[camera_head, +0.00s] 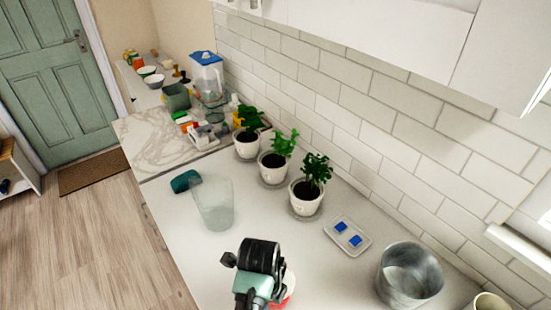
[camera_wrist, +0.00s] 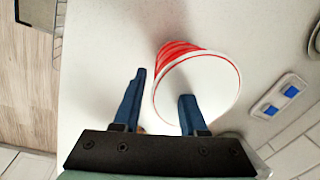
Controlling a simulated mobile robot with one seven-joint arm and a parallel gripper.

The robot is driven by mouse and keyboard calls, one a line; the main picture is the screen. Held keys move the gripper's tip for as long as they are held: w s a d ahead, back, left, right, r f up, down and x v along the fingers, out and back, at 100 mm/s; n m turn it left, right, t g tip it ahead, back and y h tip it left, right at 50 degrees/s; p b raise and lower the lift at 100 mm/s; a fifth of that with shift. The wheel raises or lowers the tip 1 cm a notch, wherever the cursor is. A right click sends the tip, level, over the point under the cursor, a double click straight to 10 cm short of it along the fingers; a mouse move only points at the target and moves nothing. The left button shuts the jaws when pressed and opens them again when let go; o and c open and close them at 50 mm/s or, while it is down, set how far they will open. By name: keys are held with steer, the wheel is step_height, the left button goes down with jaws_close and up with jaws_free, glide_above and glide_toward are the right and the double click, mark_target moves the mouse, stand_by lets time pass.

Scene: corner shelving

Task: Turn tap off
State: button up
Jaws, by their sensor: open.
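I see no tap that I can make out in either view. My gripper (camera_wrist: 163,86) shows in the wrist view with its two blue fingers apart and nothing held between them. A red and white round container (camera_wrist: 200,82) lies beyond the fingers, its white round face overlapped by the right fingertip in the picture. I cannot tell whether they touch. In the head view my wrist is at the bottom centre, over the counter, and hides my fingers. Part of the red and white container (camera_head: 287,288) shows beside it.
The white counter (camera_head: 190,255) also holds a clear pitcher (camera_head: 212,205), several potted plants (camera_head: 306,194), a small tray with blue pieces (camera_head: 347,236) and a metal pot (camera_head: 410,277). A blue-lidded water jug (camera_head: 206,72) stands farther back. The tiled wall (camera_head: 390,120) bounds the right.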

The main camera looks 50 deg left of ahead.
steer(key=shift+w+f, duration=0.1)
steer(key=shift+f, duration=1.85)
steer(key=shift+c, duration=0.4)
jaws_close()
